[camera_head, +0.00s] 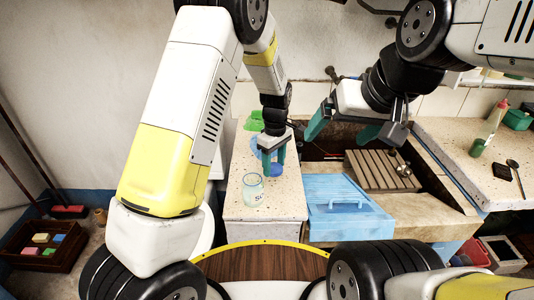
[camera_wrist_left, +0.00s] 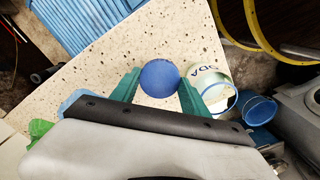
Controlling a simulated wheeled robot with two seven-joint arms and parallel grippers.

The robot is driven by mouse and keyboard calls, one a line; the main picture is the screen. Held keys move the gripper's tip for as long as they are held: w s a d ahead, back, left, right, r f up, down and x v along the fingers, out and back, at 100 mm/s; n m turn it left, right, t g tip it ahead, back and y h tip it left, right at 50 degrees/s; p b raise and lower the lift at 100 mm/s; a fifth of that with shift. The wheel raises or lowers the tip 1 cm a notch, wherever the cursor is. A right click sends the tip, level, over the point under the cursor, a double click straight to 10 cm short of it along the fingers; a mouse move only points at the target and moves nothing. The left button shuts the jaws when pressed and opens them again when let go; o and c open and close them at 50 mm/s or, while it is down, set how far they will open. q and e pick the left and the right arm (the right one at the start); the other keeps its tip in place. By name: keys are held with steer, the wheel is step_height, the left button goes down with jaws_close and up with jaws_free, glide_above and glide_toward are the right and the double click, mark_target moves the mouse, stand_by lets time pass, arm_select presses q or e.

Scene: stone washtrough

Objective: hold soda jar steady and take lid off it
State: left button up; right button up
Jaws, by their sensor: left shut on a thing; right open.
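The soda jar (camera_head: 252,192) is clear glass with lettering. It stands upright and open-topped on the speckled stone counter, with no gripper on it. It also shows in the left wrist view (camera_wrist_left: 208,78), beside a fingertip. My left gripper (camera_head: 275,168) is just behind and right of the jar, pointing down. It is shut on the round blue lid (camera_wrist_left: 160,78), which sits between its teal fingertips, apart from the jar mouth. My right gripper (camera_head: 343,128) is open and empty, its teal fingers spread above the trough at the right. How high the lid is cannot be told.
A blue ribbed washboard-like panel (camera_head: 345,215) with a handle lies right of the counter. A brown slatted board (camera_head: 378,171) lies behind it. A green item (camera_head: 254,121) and a light blue item (camera_wrist_left: 76,101) are at the counter's back.

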mark_target(273, 187)
arm_select(q)
steer(key=shift+f, duration=3.5)
steer(key=shift+s, duration=0.1)
steer(key=shift+f, duration=0.2)
steer(key=o, duration=1.5)
steer(key=shift+r, duration=0.1)
